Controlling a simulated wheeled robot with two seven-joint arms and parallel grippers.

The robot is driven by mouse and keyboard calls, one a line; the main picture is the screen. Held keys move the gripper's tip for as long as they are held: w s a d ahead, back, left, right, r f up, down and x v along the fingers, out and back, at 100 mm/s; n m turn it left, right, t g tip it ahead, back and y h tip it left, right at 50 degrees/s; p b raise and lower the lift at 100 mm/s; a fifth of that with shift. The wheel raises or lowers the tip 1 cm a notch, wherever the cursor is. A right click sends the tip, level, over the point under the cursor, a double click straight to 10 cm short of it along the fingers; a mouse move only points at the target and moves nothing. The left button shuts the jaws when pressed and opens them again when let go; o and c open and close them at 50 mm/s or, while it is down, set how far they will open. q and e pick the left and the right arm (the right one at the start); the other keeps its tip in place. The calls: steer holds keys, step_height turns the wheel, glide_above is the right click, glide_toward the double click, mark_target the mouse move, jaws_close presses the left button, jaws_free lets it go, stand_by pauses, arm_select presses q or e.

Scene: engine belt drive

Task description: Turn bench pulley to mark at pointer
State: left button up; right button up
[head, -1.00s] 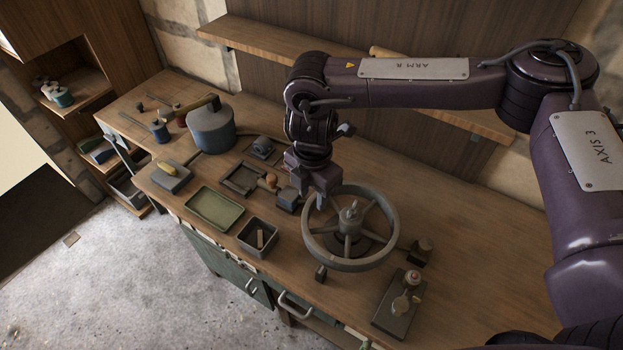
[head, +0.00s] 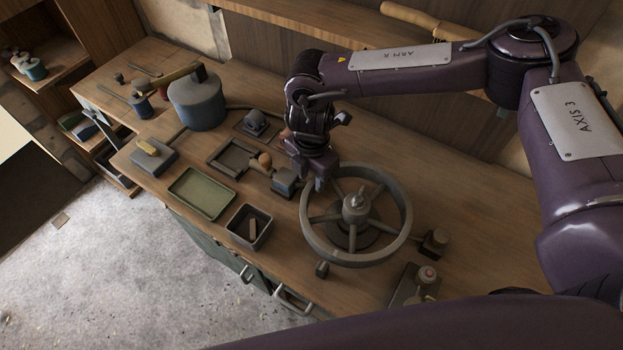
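The bench pulley is a large grey spoked wheel (head: 404,228) with a raised hub, lying flat on the workbench in the head view. My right gripper (head: 321,183) points down at the wheel's back-left rim. Its fingertips are at or very near the rim. They are small and dark here, so I cannot tell whether they grip it. A small dark block (head: 322,270) sits at the wheel's front-left edge; I cannot tell whether it is the pointer. My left gripper is not in view.
A green tray (head: 172,188), a dark open box (head: 231,232) and a blue-grey pot (head: 197,112) stand left of the wheel. A small dark fitting (head: 434,242) is close on its right. A dark purple link of mine covers the bottom right. Bare bench lies behind the wheel.

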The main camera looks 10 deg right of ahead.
mark_target(312, 183)
step_height(312, 183, down, 2)
steer(key=shift+s+f, duration=0.1)
steer(key=shift+f, duration=0.6)
steer(key=shift+c, duration=0.5)
steer(key=shift+r, duration=0.1)
jaws_close()
